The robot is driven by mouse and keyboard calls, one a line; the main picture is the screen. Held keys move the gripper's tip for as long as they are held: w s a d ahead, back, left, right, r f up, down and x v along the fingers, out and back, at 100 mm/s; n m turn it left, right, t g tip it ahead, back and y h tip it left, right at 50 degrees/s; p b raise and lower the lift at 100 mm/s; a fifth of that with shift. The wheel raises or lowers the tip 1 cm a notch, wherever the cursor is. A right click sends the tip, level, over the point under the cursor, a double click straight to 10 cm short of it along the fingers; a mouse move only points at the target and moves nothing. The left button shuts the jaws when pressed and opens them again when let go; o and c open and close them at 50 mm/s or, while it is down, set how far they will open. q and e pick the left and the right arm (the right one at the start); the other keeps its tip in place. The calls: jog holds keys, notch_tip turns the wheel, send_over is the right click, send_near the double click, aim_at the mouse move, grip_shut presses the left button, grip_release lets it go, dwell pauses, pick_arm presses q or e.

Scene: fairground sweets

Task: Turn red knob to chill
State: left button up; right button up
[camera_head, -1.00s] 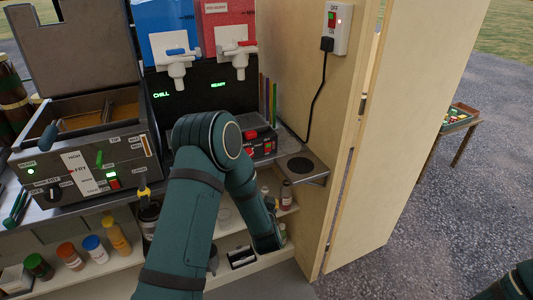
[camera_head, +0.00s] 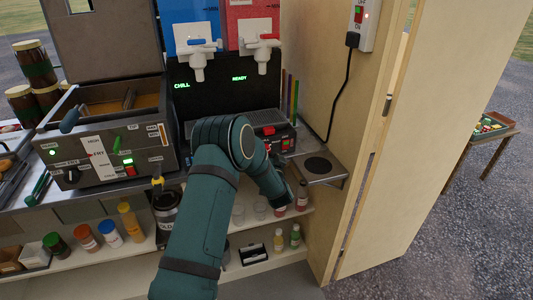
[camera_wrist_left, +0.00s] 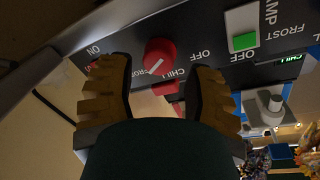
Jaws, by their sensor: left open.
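The red knob (camera_wrist_left: 160,57) sits on the dark front panel of the drinks machine in the left wrist view. Its white pointer slants down-left in that view, toward a partly hidden label that seems to read FROST; a CHILL label is beside it. My left gripper (camera_wrist_left: 160,68) is open, with one yellowish finger on each side of the knob; I cannot tell whether they touch it. In the head view my left arm covers the gripper and part of the machine (camera_head: 225,93). The machine's display reads CHILL on the left and READY on the right. My right gripper is out of view.
A green-lit switch (camera_wrist_left: 243,41) is beside the knob. A fryer (camera_head: 105,150) stands to the left. A hot plate (camera_head: 318,168) and the wooden wall (camera_head: 335,95) are close on the right. Bottles (camera_head: 287,237) stand on the shelf below.

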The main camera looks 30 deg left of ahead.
pick_arm(q)
jog(key=shift+x, duration=1.45)
grip_shut()
